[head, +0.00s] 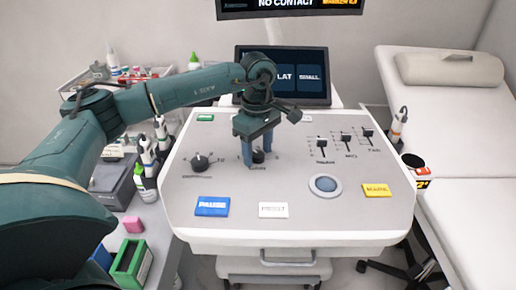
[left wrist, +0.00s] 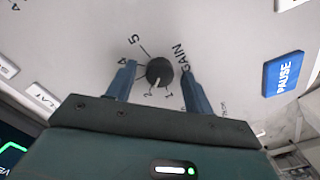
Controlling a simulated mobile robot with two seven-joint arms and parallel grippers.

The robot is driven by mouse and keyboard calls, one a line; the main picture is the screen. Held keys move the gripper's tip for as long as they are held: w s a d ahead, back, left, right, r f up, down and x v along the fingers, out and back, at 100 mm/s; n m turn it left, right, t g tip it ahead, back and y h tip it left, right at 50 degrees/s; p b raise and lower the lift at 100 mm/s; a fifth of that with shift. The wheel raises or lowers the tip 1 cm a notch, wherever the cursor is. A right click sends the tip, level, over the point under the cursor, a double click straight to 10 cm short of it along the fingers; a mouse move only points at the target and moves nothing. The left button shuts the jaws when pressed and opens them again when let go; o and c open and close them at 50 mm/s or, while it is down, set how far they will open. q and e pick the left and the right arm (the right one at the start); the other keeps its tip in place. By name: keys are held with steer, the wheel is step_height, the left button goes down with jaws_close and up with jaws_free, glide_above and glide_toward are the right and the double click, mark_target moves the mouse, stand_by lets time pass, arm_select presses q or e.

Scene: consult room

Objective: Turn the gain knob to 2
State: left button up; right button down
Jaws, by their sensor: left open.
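The gain knob (left wrist: 159,71) is a small black round knob on the grey console panel. In the left wrist view the word GAIN and several scale numbers are printed around it. A light mark on its rim points toward the 2, as far as I can tell. My left gripper (left wrist: 159,69) is open, with one blue finger on each side of the knob and visible gaps between. In the head view the left gripper (head: 259,156) reaches down over the gain knob (head: 258,157), partly hiding its scale. My right gripper is not in view.
Another black knob (head: 200,162) sits left of the gripper. Three sliders (head: 346,139) stand at the right. A blue PAUSE button (head: 212,207), a white button (head: 273,210), a yellow button (head: 376,190) and a trackball (head: 325,184) lie nearer. A screen (head: 308,74) stands behind.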

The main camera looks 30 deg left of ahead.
mark_target(258, 154)
arm_select(q)
step_height(258, 154, up, 13)
stand_by(0.4)
stand_by(0.4)
